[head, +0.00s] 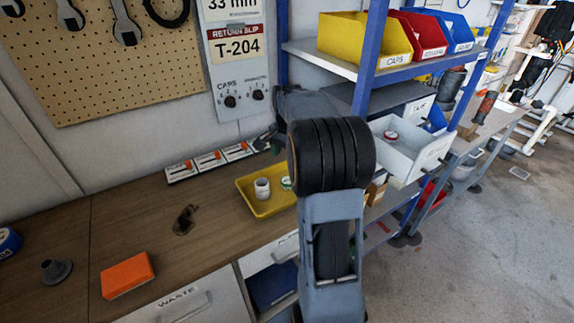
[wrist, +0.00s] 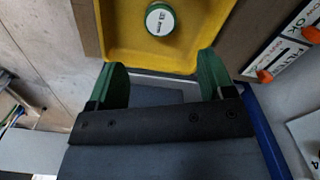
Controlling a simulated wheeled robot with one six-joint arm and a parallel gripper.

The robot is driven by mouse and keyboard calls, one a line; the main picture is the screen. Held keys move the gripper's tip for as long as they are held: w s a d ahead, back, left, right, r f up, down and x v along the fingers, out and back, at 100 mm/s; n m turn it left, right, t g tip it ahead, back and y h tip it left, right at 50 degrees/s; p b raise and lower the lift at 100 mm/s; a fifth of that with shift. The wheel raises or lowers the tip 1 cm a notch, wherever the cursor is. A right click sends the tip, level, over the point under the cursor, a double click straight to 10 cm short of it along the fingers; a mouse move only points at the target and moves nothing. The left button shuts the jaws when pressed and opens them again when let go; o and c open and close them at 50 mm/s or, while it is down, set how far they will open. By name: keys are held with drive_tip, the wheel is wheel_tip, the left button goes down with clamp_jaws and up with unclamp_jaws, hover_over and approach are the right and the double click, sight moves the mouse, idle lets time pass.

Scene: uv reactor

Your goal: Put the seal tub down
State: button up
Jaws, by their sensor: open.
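A round tub with a green side and a white, printed lid (wrist: 160,19) stands in the yellow tray (wrist: 118,28) in the wrist view; its label is too small to read. In the head view this tub (head: 286,183) shows at the right of the yellow tray (head: 246,196), partly hidden by my arm. A white open-topped cup (head: 262,188) stands to its left in the tray. My gripper (wrist: 161,80) is open, with its green fingers apart and nothing between them. The tub is clear beyond the fingertips.
Switch panels (head: 209,160) stand along the wall behind the tray. An orange block (head: 127,274), a grey funnel-like part (head: 56,270) and a dark metal part (head: 185,219) lie on the wooden bench. A blue-posted shelf with bins (head: 365,45) and a white drawer (head: 408,157) stands right.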

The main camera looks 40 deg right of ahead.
drive_tip(key=s+a+r+n+t, duration=0.25)
drive_tip(key=s+a+n, duration=0.45)
drive_tip(key=a, duration=0.5)
drive_tip(key=s+a+f+n+t, duration=0.1)
drive_tip(key=s+a+f+n, duration=0.2)
drive_tip(key=s+a+n, duration=0.4)
drive_tip(key=shift+s+a, duration=0.7)
drive_tip(key=shift+s, duration=0.7)
